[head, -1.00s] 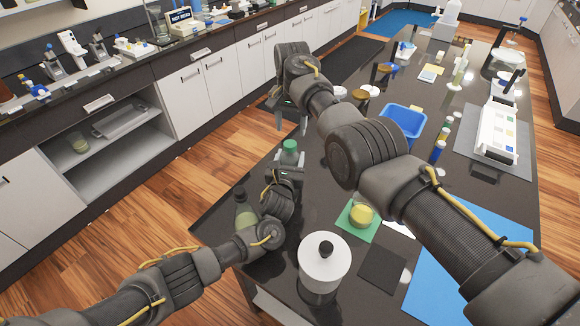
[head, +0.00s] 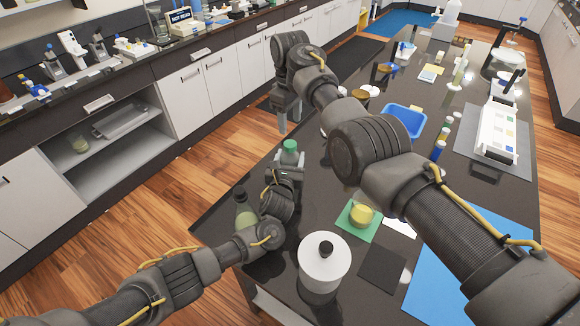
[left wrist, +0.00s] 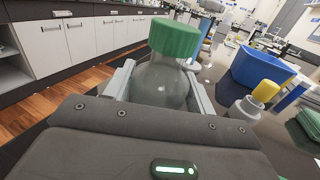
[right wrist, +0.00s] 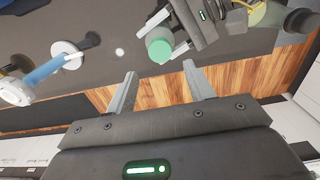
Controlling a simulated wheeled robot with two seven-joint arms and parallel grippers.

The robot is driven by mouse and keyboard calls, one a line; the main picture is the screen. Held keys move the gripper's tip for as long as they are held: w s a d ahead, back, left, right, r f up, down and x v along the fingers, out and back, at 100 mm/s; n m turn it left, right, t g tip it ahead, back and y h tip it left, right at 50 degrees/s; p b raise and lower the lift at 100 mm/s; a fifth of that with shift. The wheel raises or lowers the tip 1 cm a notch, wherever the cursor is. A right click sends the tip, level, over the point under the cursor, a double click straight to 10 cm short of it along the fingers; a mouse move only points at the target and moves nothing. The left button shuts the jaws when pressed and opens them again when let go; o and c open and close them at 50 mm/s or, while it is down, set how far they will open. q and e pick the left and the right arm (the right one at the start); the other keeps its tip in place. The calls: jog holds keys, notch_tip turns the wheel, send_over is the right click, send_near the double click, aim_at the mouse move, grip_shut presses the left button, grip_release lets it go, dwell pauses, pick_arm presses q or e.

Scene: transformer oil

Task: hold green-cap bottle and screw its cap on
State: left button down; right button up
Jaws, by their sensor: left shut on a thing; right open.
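The green-cap bottle (left wrist: 160,84) is clear, and its green cap (left wrist: 175,38) sits on its top in the left wrist view. My left gripper (head: 289,165) is shut around the bottle's body at the table's left edge; the cap (head: 289,146) shows above it in the head view. The bottle looks upright. My right gripper (right wrist: 158,92) is open with nothing between its fingers. In the head view it (head: 288,120) hangs beyond the bottle, above the floor side of the table edge. In the right wrist view the green cap (right wrist: 160,50) lies past the fingertips, apart from them.
A dark-capped bottle (head: 244,212) stands beside my left wrist. A white round vessel (head: 324,262) and a yellow beaker (head: 361,215) on a green mat stand nearer the front. A blue bin (head: 404,122) is behind my right arm. Wood floor lies left of the table.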

aim_at(290, 144)
jog(key=shift+f, duration=0.1)
jog(key=shift+f, duration=3.9)
jog(key=c, duration=1)
jog(key=shift+c, duration=0.2)
jog(key=o, duration=1.2)
jog(key=shift+c, duration=0.2)
jog(key=shift+r, duration=0.1)
notch_tip(290, 144, up, 7)
jog(key=shift+r, duration=0.15)
